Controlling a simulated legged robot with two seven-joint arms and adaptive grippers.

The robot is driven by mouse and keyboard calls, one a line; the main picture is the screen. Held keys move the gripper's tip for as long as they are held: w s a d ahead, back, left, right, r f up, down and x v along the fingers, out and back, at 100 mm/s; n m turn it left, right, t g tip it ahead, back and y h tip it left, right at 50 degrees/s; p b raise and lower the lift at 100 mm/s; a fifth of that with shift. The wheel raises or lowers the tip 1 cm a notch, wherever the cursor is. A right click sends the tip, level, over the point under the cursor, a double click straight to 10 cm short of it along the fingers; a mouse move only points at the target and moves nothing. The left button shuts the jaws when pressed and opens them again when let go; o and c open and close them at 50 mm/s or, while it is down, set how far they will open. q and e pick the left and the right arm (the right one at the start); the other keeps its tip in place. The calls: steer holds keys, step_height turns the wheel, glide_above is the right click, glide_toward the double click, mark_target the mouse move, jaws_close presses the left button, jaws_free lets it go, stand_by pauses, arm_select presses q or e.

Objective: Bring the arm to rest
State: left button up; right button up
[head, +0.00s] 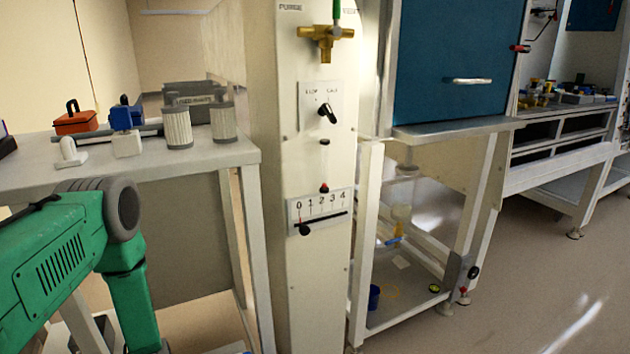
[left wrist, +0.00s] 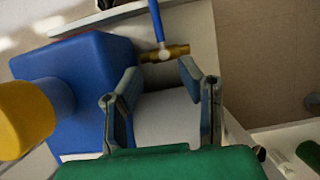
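My left arm, green with grey joints, comes in from the left in the head view and bends downward at the lower left. Its gripper is outside that view. In the left wrist view my left gripper (left wrist: 160,72) has its two dark fingers spread apart, with nothing held between them. A pale surface shows between the fingers. A brass fitting with a blue handle (left wrist: 166,52) lies just beyond the fingertips; I cannot tell how far away. My right arm and gripper are in neither view.
A white control column (head: 315,260) with a brass valve (head: 326,38), a knob (head: 327,113) and a 0–4 slider stands centrally. A bench (head: 205,158) with canisters is at left. A blue block (left wrist: 75,80) and yellow cylinder (left wrist: 25,118) lie left of the gripper. Floor at right is open.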

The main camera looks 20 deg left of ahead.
arm_select(q)
steer(key=s+d+r+m+t+y, duration=0.2)
steer(key=s+d+r+m, duration=0.1)
steer(key=d+r+m, duration=0.3)
steer(key=s+d+r+m+t+y, duration=0.1)
steer(key=s+d+r+m+y, duration=0.15)
steer(key=d+r+m, duration=0.4)
arm_select(e)
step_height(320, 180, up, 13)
steer(key=p, duration=1.3)
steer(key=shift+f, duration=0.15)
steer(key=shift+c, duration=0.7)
arm_select(q)
step_height(320, 180, up, 11)
steer(key=d+n+h, duration=0.1)
steer(key=n, duration=0.1)
steer(key=shift+d+t, duration=0.2)
steer(key=shift+t, duration=0.1)
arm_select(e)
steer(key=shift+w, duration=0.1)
